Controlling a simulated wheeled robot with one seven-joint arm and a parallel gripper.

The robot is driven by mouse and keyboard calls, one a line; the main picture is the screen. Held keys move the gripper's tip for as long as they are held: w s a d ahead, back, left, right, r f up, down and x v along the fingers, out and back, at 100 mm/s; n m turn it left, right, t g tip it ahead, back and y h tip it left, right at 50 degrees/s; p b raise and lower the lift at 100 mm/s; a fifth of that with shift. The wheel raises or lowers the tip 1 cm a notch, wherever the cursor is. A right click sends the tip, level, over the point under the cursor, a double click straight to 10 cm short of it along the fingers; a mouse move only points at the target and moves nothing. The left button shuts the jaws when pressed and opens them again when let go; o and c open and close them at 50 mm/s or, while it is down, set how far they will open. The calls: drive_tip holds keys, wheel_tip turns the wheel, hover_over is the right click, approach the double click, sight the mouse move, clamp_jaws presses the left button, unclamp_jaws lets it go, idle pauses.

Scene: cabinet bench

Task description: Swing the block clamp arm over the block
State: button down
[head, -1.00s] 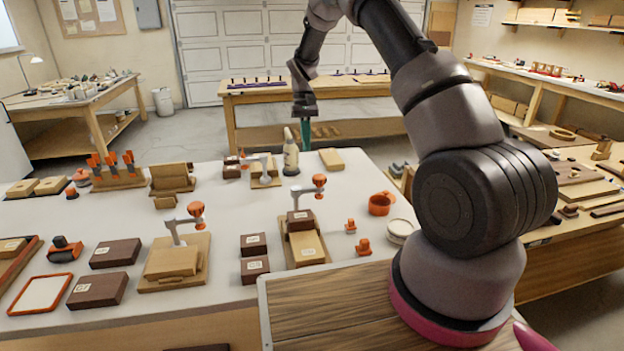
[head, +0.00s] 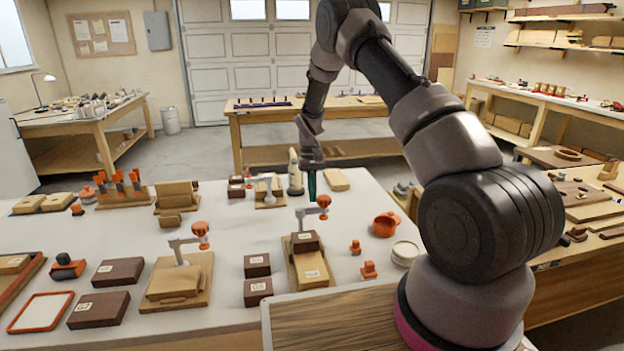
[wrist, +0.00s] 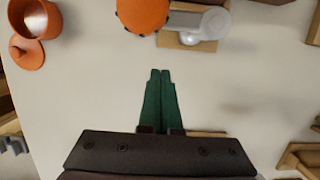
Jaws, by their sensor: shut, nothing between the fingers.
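The middle block clamp has a pale grey swing arm (head: 312,210) on a post, with an orange knob (head: 323,201) at its end. The arm points to the right, its knob out beside the wooden base (head: 320,262). The wrist view shows the knob (wrist: 143,15) over bare bench and the pale arm top (wrist: 214,22) over wood; the block is not visible there. My gripper (head: 311,195) has green fingers, shut and empty. It is low behind the knob, fingertips (wrist: 160,72) apparently apart from it.
Another clamp with an orange knob (head: 200,230) stands at left, and a smaller one (head: 266,188) behind. A white bottle (head: 294,172) stands close left of my gripper. An orange cup (head: 386,224) and small orange pieces lie to the right. Bench between knob and cup is clear.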

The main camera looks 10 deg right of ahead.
sight(320, 210)
drive_tip(key=shift+s, duration=2)
drive_tip(key=shift+s+d+m, duration=0.2)
drive_tip(key=shift+s+m, duration=0.15)
drive_tip(key=shift+m, duration=0.35)
drive_tip(key=shift+s+d+m+y, duration=0.15)
drive_tip(key=shift+s+m+y, duration=0.3)
drive_tip(key=shift+m, duration=0.35)
drive_tip(key=s+m, duration=0.1)
drive_tip(key=m, duration=0.1)
drive_tip(key=s+m, duration=0.1)
drive_tip(key=shift+m+y, duration=0.35)
drive_tip(key=shift+m, duration=0.05)
drive_tip(key=s+m, duration=0.1)
drive_tip(key=s+m+t, duration=0.1)
drive_tip(key=m, duration=0.3)
drive_tip(key=shift+s+a+y, duration=0.35)
drive_tip(key=shift+s+y, duration=0.05)
drive_tip(key=m, duration=0.1)
drive_tip(key=s+a+m+t, duration=0.1)
drive_tip(key=m, duration=0.3)
drive_tip(key=shift+s+a+t, duration=0.3)
drive_tip(key=shift+s+a, duration=0.25)
drive_tip(key=shift+a, duration=0.25)
